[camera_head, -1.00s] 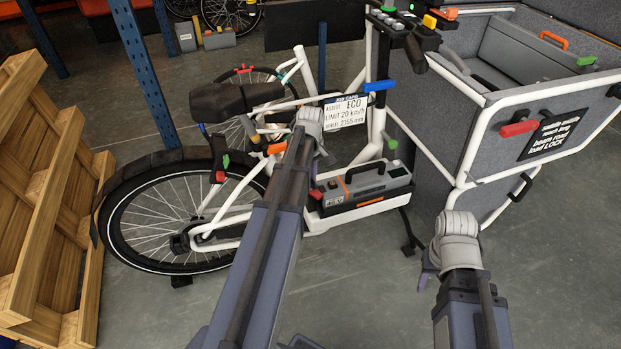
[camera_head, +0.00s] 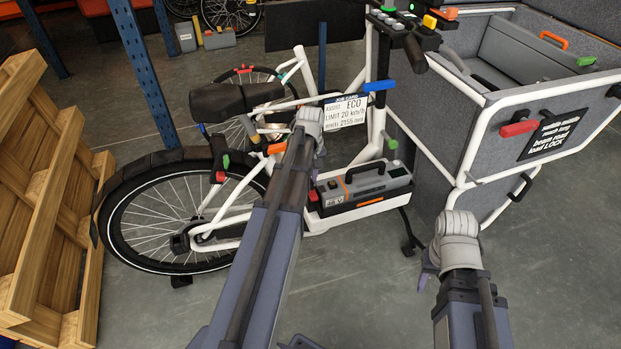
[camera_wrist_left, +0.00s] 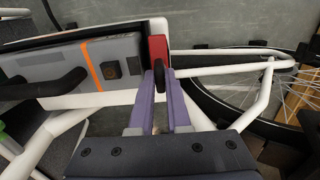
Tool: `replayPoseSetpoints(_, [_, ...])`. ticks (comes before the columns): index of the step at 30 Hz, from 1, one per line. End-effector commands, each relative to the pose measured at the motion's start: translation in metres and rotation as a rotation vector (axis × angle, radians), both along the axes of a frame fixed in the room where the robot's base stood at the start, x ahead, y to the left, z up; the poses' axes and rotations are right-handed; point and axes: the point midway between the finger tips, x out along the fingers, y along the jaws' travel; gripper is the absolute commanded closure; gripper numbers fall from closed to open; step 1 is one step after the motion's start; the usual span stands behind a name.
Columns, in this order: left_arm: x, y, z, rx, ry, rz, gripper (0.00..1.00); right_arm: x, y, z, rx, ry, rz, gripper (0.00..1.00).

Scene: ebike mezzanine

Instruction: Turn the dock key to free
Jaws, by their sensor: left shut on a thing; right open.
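The battery (camera_head: 362,185) is a grey case with an orange stripe and a black handle, lying in the white dock tray (camera_head: 360,208) on the bike frame. It also shows in the left wrist view (camera_wrist_left: 110,50). A red block (camera_wrist_left: 158,46) stands at the dock's end. The dock key (camera_wrist_left: 159,77), a dark upright tab, is in front of that block. My left gripper (camera_wrist_left: 160,88) is shut on the key, with one purple finger on each side. In the head view my left arm hides much of this spot. My right gripper (camera_head: 427,275) is open and empty, low at right.
The white cargo bike has a grey box (camera_head: 425,130) at right, with a red latch (camera_head: 519,129). A job card (camera_head: 345,112) hangs on the frame. The rear wheel (camera_head: 180,215) and a wooden pallet (camera_head: 45,200) are at left. The floor in front is clear.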

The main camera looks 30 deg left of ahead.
Motion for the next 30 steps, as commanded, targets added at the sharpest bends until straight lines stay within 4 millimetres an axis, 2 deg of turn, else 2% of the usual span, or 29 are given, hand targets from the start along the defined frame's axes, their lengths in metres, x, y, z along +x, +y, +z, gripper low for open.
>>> replayPoseSetpoints(9, [-0.0002, -0.0001, 0.0, 0.0, 0.0, -0.003, 1.0, 0.0, 0.0, 0.0, 0.0, 0.0, 0.0, 0.5])
replayPoseSetpoints(10, [-0.0002, -0.0001, -0.0001, 0.001, 0.001, -0.003, 0.83, 0.0, 0.0, 0.0, 0.0, 0.0, 0.0, 0.5])
replayPoseSetpoints(18, [-0.0001, -0.0001, 0.0, 0.0, 0.0, -0.002, 0.55, 0.0, 0.0, 0.0, 0.0, 0.0, 0.0, 0.5])
replayPoseSetpoints(30, [-0.0001, -0.0001, 0.0061, 0.0, 0.0, -0.001, 0.55, 0.0, 0.0, 0.0061, 0.0, 0.0, 0.0, 0.5])
